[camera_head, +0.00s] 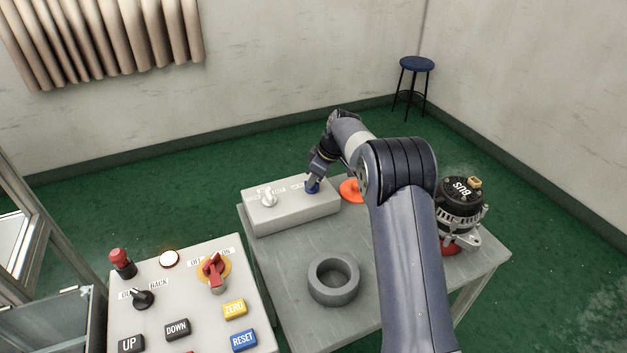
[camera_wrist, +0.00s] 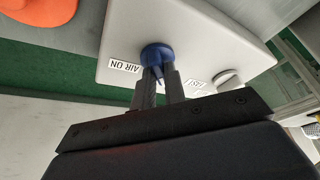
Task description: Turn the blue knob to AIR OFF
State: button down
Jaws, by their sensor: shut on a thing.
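The blue knob (camera_head: 312,186) stands on the right part of a light grey box on the table. In the wrist view the blue knob (camera_wrist: 156,54) sits between my two dark fingers, with a label reading AIR ON beside it. My gripper (camera_wrist: 158,82) is shut on the knob. In the head view my gripper (camera_head: 314,180) reaches down onto it from behind, and hides part of it. A second label near the knob is partly covered, and I cannot read AIR OFF. The grey box (camera_head: 292,219) also shows in the wrist view (camera_wrist: 200,35).
A white knob (camera_head: 267,197) is on the box's left part. An orange thing (camera_head: 350,190) lies right of the box. A grey ring (camera_head: 333,293) and an alternator (camera_head: 460,212) are on the table (camera_head: 285,325). A control panel (camera_head: 185,320) stands front left.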

jog(key=shift+n, duration=0.3)
jog(key=c, duration=1.5)
grip_release()
jog(key=shift+o, duration=0.2)
jog(key=v, duration=1)
jog(key=shift+d+r+b, duration=0.15)
jog(key=shift+r+b, duration=0.25)
